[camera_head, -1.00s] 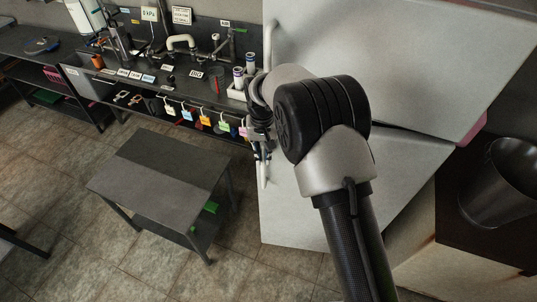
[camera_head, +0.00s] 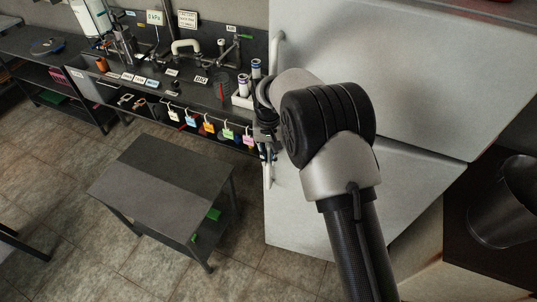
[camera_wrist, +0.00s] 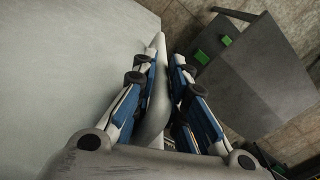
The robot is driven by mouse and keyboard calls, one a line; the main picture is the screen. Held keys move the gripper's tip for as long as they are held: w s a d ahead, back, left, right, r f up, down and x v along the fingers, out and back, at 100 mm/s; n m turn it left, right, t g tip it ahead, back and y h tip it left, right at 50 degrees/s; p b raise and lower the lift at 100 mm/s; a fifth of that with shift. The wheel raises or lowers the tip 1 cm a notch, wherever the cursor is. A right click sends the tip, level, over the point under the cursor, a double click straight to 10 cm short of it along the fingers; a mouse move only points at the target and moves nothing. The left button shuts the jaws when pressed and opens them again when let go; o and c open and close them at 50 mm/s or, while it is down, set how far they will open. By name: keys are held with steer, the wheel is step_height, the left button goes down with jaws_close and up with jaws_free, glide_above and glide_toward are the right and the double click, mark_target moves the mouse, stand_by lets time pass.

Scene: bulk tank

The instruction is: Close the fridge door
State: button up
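The white fridge fills the right half of the head view, with an upper door (camera_head: 400,70) and a lower door (camera_head: 295,215). Only a thin dark seam shows between the doors, right of my arm. The pale upright handle (camera_head: 267,175) of the lower door shows just below my gripper (camera_head: 267,140). In the wrist view, my gripper (camera_wrist: 161,68) has its fingers on both sides of the handle (camera_wrist: 154,105), close against it, and appears shut on it. The white door face (camera_wrist: 70,70) lies to the left. My arm hides the middle of the seam.
A low dark table (camera_head: 165,175) stands left of the fridge, with green items on its lower shelf. A cluttered workbench (camera_head: 165,85) runs behind it. A dark bin (camera_head: 505,205) stands at the right. Tiled floor (camera_head: 95,235) is clear in front.

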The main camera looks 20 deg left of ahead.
steer(key=shift+o, duration=1.3)
steer(key=shift+w+a+r, duration=0.1)
steer(key=shift+r, duration=0.1)
steer(key=shift+o, duration=0.7)
steer(key=shift+r, duration=0.35)
step_height(320, 180, up, 11)
steer(key=shift+f, duration=0.1)
steer(key=shift+c, duration=0.2)
